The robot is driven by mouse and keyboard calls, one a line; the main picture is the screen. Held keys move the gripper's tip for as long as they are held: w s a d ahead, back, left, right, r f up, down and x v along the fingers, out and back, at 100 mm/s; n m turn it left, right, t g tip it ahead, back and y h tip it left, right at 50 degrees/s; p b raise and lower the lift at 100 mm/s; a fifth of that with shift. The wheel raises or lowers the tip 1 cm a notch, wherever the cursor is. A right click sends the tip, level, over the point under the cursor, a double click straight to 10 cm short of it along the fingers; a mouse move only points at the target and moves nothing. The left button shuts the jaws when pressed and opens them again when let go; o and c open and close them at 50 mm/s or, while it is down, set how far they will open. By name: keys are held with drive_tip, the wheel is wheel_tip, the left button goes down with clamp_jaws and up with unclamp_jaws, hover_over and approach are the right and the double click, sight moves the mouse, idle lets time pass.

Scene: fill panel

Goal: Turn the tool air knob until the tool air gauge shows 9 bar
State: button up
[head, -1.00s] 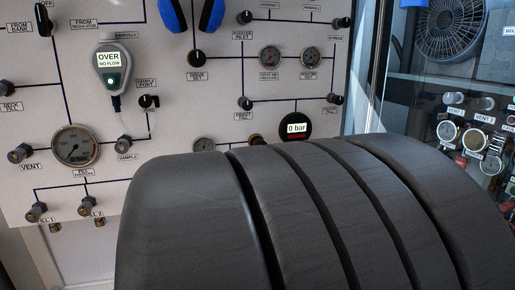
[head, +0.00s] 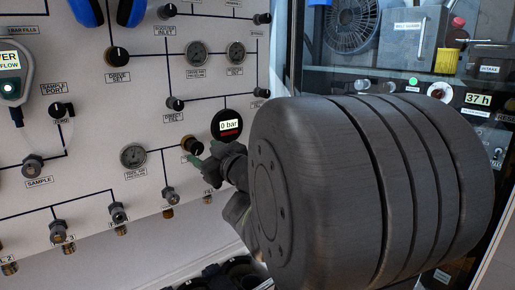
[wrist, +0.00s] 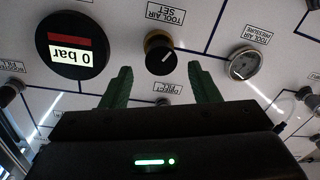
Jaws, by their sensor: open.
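The tool air knob (head: 192,146), black with a brass-coloured collar, sits on the white panel. In the wrist view the knob (wrist: 160,55) shows upside down under the label TOOL AIR SET, with a pale pointer line. The round tool air gauge (head: 133,156) is left of it in the head view; it also shows in the wrist view (wrist: 244,63), its reading too small to tell. My gripper (wrist: 158,75) is open and empty, its green fingers pointing at the panel, one toward each side of the knob. In the head view my gripper (head: 198,168) is close to the knob; contact cannot be told.
A round black display (head: 228,126) reading 0 bar is close to the knob; it also shows in the wrist view (wrist: 72,45). The direct fill knob (head: 175,103) is above. Small fittings (head: 169,195) lie below. A glass-fronted cabinet (head: 360,85) stands at the right.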

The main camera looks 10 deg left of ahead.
sight(198, 148)
drive_tip(key=x, duration=0.5)
drive_tip(key=shift+a, duration=0.1)
